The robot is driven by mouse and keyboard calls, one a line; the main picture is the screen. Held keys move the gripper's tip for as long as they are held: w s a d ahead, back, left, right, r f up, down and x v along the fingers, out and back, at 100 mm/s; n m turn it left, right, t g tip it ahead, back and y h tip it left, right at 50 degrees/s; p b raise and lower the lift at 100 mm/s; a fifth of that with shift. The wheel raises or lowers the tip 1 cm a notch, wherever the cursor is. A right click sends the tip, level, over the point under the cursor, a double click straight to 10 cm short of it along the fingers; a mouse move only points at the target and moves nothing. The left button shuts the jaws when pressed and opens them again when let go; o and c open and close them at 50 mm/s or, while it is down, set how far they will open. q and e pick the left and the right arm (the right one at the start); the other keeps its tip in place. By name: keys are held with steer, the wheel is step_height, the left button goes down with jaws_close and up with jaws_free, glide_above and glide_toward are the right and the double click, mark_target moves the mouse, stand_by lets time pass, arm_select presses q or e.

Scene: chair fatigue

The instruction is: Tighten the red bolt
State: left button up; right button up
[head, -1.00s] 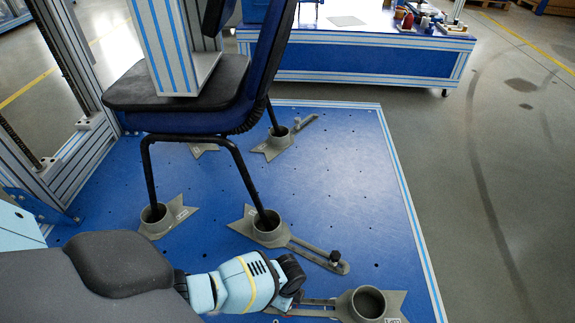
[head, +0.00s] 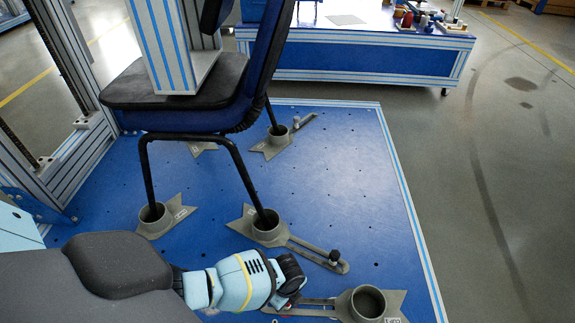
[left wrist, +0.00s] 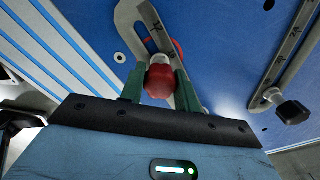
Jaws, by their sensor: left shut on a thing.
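The red bolt (left wrist: 160,83) has a red knob head and sits in the slot of a grey slotted foot plate in the left wrist view. My left gripper (left wrist: 159,88) has its two green fingers shut on either side of the red knob. In the head view my left gripper (head: 291,285) is low over the slotted arm of the front foot plate (head: 393,302), left of its round cup. The bolt is mostly hidden there by the gripper. My right gripper is not in view.
A blue chair (head: 190,105) stands with its legs in grey cups on the blue platform (head: 340,165). A black-knobbed bolt (head: 334,256) sits in the neighbouring slotted plate. A blue-sided table (head: 370,62) stands behind. The platform's right part is mostly clear.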

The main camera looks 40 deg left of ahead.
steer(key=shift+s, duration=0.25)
arm_select(q)
steer(key=shift+m, duration=0.6)
steer(key=m, duration=0.3)
steer(key=shift+b, duration=0.35)
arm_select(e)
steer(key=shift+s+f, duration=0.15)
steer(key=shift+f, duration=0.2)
arm_select(q)
steer(key=o, duration=1)
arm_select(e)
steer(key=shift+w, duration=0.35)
